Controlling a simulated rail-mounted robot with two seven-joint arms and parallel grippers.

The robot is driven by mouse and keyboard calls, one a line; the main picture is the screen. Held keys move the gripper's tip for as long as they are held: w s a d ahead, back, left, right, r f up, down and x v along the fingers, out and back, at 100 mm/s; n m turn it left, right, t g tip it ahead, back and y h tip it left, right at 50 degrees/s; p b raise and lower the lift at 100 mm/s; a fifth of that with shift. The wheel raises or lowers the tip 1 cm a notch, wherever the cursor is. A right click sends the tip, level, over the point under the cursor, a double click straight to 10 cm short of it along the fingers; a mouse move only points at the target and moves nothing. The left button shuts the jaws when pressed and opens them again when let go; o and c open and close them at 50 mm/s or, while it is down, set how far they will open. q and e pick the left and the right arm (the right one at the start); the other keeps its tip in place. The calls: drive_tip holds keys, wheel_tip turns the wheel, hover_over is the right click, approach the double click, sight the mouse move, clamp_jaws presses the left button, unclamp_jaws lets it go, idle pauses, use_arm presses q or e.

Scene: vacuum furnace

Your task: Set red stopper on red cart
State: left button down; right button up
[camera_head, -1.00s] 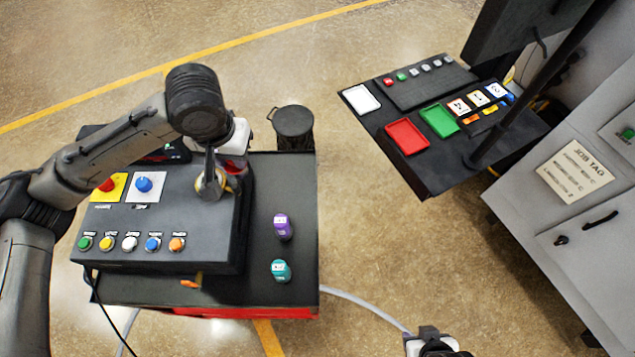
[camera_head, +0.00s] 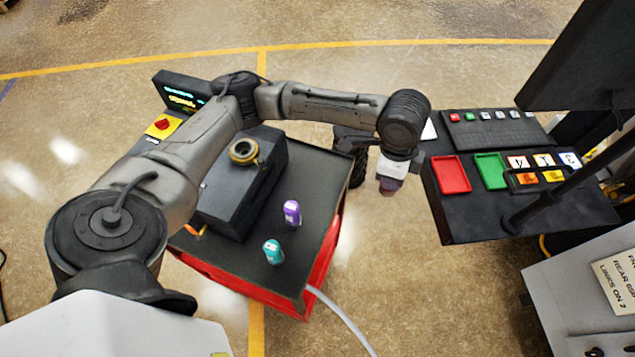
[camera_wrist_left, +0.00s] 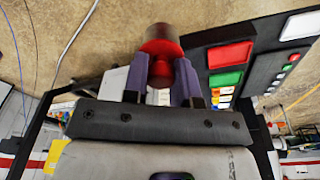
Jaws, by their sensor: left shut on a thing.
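The red stopper (camera_wrist_left: 160,45) shows in the wrist view between the two purple fingers of my left gripper (camera_wrist_left: 160,68), which is shut on it. In the head view my left gripper (camera_head: 389,184) hangs over the floor gap, between the cart and the black panel table, and the stopper is mostly hidden there. The red cart (camera_head: 322,268) has red sides and a black top. A purple stopper (camera_head: 292,212) and a teal stopper (camera_head: 273,252) stand on its top. My right gripper is out of view.
A dark box with a brass ring (camera_head: 243,152) on top sits on the cart, partly behind my left arm. The black panel table (camera_head: 462,218) at right holds a red tray (camera_head: 451,174) and a green tray (camera_head: 491,171). The cart's front right top is clear.

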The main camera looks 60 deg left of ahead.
use_arm(q)
drive_tip(key=s+a+f+m+g+b, duration=0.2)
drive_tip(key=s+a+f+m, duration=0.2)
drive_tip(key=a+f+m, duration=0.85)
drive_tip(key=m+p, duration=0.2)
drive_tip(key=m, duration=0.3)
hover_over(314, 181)
wheel_tip(314, 181, down, 4)
drive_tip(key=f, duration=0.1)
drive_tip(key=shift+d+f, duration=0.1)
drive_tip(key=shift+f, duration=1.75)
drive_tip(key=c, duration=0.9)
unclamp_jaws()
drive_tip(key=shift+f, duration=0.1)
